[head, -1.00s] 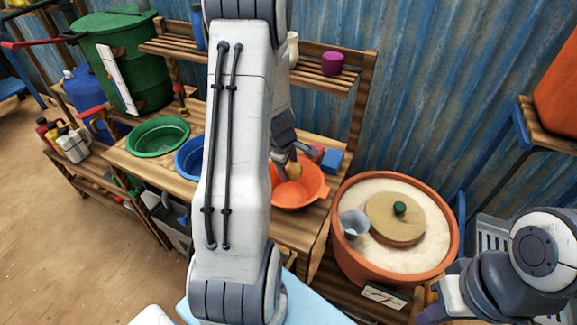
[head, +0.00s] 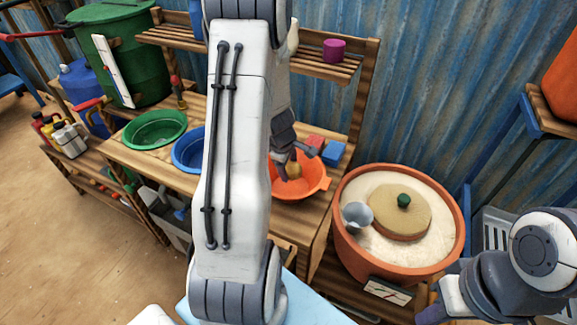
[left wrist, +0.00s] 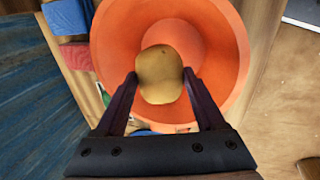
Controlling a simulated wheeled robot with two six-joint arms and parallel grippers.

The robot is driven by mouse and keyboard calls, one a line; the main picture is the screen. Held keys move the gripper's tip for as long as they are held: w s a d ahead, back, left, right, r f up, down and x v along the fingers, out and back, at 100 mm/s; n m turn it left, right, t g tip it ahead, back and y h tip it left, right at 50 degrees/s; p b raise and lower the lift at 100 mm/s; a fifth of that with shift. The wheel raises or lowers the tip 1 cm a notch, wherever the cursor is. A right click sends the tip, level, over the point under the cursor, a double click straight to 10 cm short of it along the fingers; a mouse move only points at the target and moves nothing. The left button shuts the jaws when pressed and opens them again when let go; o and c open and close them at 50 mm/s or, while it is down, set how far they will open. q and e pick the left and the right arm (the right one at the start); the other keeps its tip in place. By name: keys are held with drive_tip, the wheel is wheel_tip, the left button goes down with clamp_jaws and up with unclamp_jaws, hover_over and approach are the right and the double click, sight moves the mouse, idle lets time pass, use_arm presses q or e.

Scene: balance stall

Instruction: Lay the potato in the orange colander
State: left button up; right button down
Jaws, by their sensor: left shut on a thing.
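The potato (head: 293,171) is tan and lumpy. My left gripper (head: 287,164) is shut on it; in the left wrist view the two dark fingers press its sides (left wrist: 161,76). The orange colander (head: 318,186) stands on the wooden bench, and its left part is hidden behind my left arm. In the left wrist view the potato lies within the outline of the colander (left wrist: 225,50), over its inside; I cannot tell whether it touches the bottom. My right arm shows at the lower right, with only a dark end part of its gripper (head: 430,312) visible at the picture's edge.
A blue bowl (head: 187,155) and a green bowl (head: 154,130) stand left of the colander. A red block (head: 315,142) and a blue block (head: 333,152) lie just behind it. A large clay pot (head: 352,238) with sand, a lid and a grey cup stands to the right.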

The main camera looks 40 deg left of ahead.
use_arm(q)
drive_tip(key=b, duration=0.6)
hover_over(289, 190)
drive_tip(key=shift+f, duration=2.8)
idle(0.7)
idle(0.3)
drive_tip(key=o, duration=1.4)
drive_tip(key=shift+r+p, duration=0.1)
drive_tip(key=shift+p, duration=0.2)
drive_tip(key=p+v, duration=0.5)
drive_tip(key=v, duration=0.5)
drive_tip(key=shift+s+r, duration=0.15)
